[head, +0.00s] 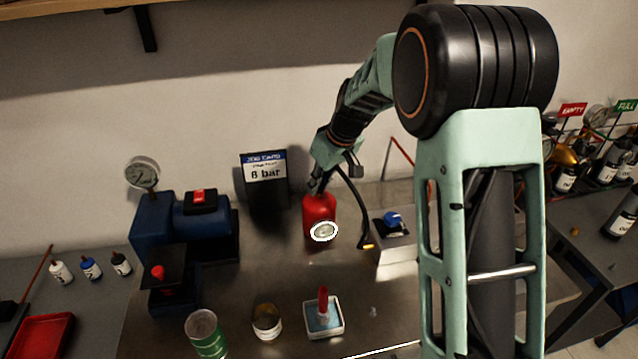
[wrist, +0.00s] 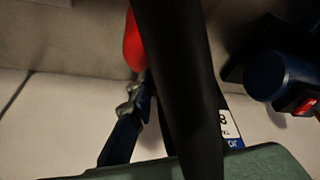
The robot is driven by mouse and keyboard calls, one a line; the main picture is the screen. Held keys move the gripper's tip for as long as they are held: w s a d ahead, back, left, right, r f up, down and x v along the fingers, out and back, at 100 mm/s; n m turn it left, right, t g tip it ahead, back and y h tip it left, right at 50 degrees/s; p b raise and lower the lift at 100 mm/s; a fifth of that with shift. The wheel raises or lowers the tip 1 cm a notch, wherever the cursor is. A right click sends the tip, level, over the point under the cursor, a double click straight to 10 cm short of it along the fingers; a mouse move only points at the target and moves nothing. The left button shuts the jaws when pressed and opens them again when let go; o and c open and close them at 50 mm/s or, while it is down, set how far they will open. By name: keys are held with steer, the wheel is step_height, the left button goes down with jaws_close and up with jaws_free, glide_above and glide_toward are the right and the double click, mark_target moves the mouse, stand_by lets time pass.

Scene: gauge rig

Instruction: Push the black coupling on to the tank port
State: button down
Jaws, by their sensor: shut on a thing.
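A small red tank (head: 318,212) stands on the bench with a round white-rimmed dial (head: 324,231) on its front. My gripper (head: 316,186) is right above the tank's top, shut on the black coupling, which is mostly hidden by the fingers. A black hose (head: 352,196) arcs from the gripper down to the right and ends in a yellow tip near the bench. In the wrist view the hose (wrist: 180,75) crosses the middle, with the gripper (wrist: 133,98) beside the red tank (wrist: 134,45). The tank port is hidden; I cannot tell whether the coupling touches it.
A blue machine (head: 187,228) with a gauge (head: 142,172) stands left. Behind is a job card (head: 265,168) reading 6 bar. A box with a blue knob (head: 393,219) is right. A green can (head: 205,335), a round tin (head: 267,321) and a tray (head: 323,318) stand in front.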

steer(key=c, duration=1.4)
jaws_free()
steer(key=shift+c, duration=0.2)
